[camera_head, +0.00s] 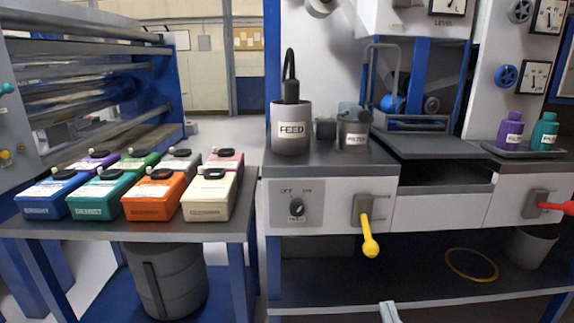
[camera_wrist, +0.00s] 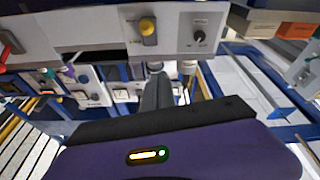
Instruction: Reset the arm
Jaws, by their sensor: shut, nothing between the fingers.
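My gripper (camera_wrist: 156,76) is shut and empty. In the wrist view its dark fingers stand together beyond a purple housing with a lit strip. In the head view only a pale tip of my gripper (camera_head: 388,307) shows at the bottom edge, in front of the lower shelf. The yellow-handled lever (camera_head: 369,243) on the bench front is above and left of that tip in the picture, apart from it. The lever also shows in the wrist view (camera_wrist: 147,27), near the top. Most of my arm is out of view.
Several coloured boxes stand on the left table (camera_head: 240,228). A FEED pot (camera_head: 291,138) and a FILTER pot (camera_head: 354,138) stand on the bench. A purple bottle (camera_head: 509,132) and a teal bottle (camera_head: 544,132) are at right. A red lever (camera_head: 558,206) sticks out below them.

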